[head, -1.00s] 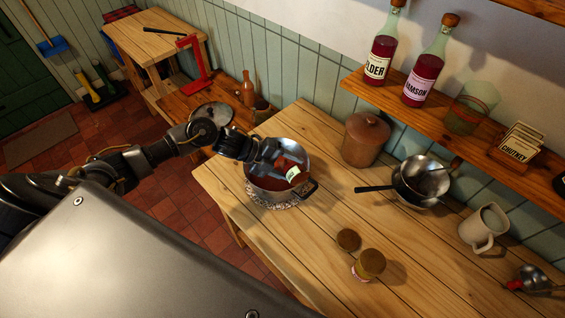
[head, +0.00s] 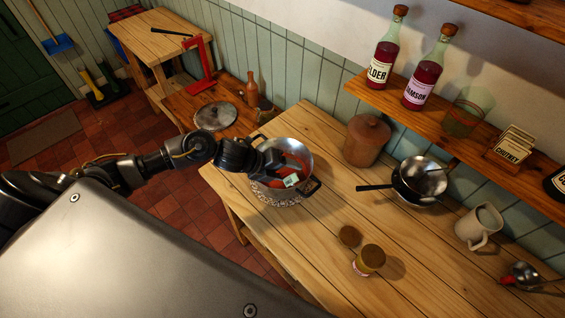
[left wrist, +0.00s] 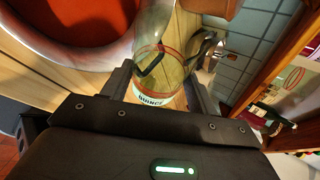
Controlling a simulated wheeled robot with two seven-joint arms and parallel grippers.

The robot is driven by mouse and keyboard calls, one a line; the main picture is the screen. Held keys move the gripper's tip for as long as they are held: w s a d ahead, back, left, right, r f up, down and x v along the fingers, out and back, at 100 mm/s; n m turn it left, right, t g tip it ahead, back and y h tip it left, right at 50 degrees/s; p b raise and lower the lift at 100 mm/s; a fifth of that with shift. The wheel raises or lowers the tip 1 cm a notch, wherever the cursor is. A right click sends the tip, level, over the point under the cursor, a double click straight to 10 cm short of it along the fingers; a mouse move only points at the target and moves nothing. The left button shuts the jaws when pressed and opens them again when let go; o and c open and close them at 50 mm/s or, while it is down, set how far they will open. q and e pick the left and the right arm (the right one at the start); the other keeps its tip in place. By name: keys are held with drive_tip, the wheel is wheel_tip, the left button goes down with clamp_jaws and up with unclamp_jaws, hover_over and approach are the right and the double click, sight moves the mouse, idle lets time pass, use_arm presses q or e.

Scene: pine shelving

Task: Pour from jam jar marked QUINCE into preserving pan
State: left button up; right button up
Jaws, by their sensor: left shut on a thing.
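The preserving pan (head: 299,149) stands on the near left end of the pine table, with red contents inside. It also shows in the left wrist view (left wrist: 62,52), where its red contents fill the upper left. My left gripper (head: 277,169) is shut on the glass jam jar (head: 291,181), held tilted over the pan. In the left wrist view the jar (left wrist: 152,76) sits between the fingers, with QUINCE legible on its label. Its glass looks mostly clear there. The jar's mouth and any stream are not clearly visible. My right gripper is not in view.
A loose round lid (head: 349,236) and a lidded jar (head: 371,259) stand at the table's front. A brown crock (head: 367,141), a dark pan (head: 411,187) and a jug (head: 479,227) stand behind and right. Bottles (head: 422,80) line the shelf above.

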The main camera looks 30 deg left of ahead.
sight(299, 182)
use_arm(q)
drive_tip(key=shift+w+d+r+m+t+y+b, duration=0.2)
drive_tip(key=shift+d+m+t+y+b, duration=0.15)
drive_tip(key=shift+d+y, duration=0.25)
drive_tip(key=shift+s+d+r+m+t+y+b, duration=0.15)
drive_tip(key=shift+d+r+m+t+y+b, duration=0.2)
drive_tip(key=shift+y+b, duration=0.35)
drive_tip(key=shift+a+m+b, duration=0.15)
drive_tip(key=shift+m+b, duration=0.15)
drive_tip(key=shift+b, duration=0.15)
drive_tip(key=d+t+y+b, duration=0.1)
drive_tip(key=b, duration=0.1)
drive_tip(key=s+d+m+t+y+b, duration=0.1)
drive_tip(key=b, duration=0.2)
drive_tip(key=shift+f+m+y, duration=0.3)
drive_tip(key=shift+f, duration=0.05)
drive_tip(key=shift+s+d+r+y+b, duration=0.1)
drive_tip(key=shift+d+r+y+b, duration=0.15)
drive_tip(key=shift+b, duration=0.2)
drive_tip(key=m+t+b, duration=0.1)
drive_tip(key=b, duration=0.1)
drive_tip(key=d+f+t+y+b, duration=0.1)
drive_tip(key=b, duration=0.1)
drive_tip(key=shift+s+f+m+y, duration=0.25)
drive_tip(key=shift+f+m, duration=0.05)
drive_tip(key=shift+m, duration=0.1)
drive_tip(key=shift+s+d+m+t+y+b, duration=0.1)
drive_tip(key=shift+d+m+t+y+b, duration=0.25)
drive_tip(key=shift+b, duration=0.5)
